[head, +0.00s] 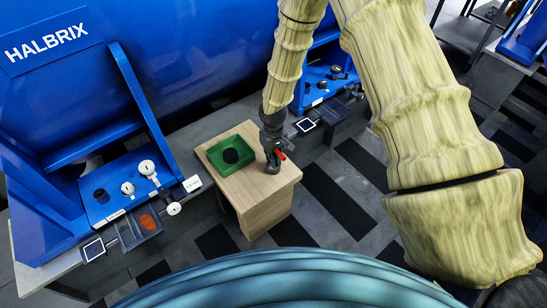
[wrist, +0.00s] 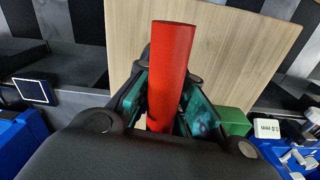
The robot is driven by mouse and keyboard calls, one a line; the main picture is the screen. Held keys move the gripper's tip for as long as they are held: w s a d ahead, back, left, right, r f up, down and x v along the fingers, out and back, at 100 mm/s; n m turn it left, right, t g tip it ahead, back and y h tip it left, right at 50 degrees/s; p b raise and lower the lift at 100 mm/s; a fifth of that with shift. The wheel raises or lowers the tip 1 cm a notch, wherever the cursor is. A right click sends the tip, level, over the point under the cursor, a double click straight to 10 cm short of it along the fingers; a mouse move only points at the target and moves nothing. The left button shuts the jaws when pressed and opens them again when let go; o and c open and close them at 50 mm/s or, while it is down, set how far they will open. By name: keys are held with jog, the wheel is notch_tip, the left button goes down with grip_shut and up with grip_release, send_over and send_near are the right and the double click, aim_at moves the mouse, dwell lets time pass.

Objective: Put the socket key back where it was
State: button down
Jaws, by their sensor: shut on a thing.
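My gripper (head: 273,160) is over the right part of a wooden stand (head: 262,199), close to its top. It is shut on a red cylindrical piece, which I take to be the socket key (wrist: 172,60); only a small red part of the socket key (head: 282,155) shows in the head view. In the wrist view the red piece stands out between the finger pads, with the pale wood top (wrist: 225,50) behind it. Its far end is hidden by the gripper. I cannot tell whether it touches the wood.
A green tray (head: 241,168) with a dark round thing (head: 231,155) sits on the stand, left of my gripper. A blue tank stands behind. A blue panel with round fittings (head: 128,188) and a grey bin (head: 128,236) holding something orange are at left; another blue panel (head: 318,86) is behind.

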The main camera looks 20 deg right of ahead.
jog(key=shift+f, duration=0.1)
jog(key=c, duration=2)
grip_release()
jog(key=shift+f, duration=0.1)
jog(key=o, duration=0.5)
notch_tip(320, 180, up, 12)
jog(key=shift+r+p, duration=0.2)
jog(key=shift+p, duration=0.8)
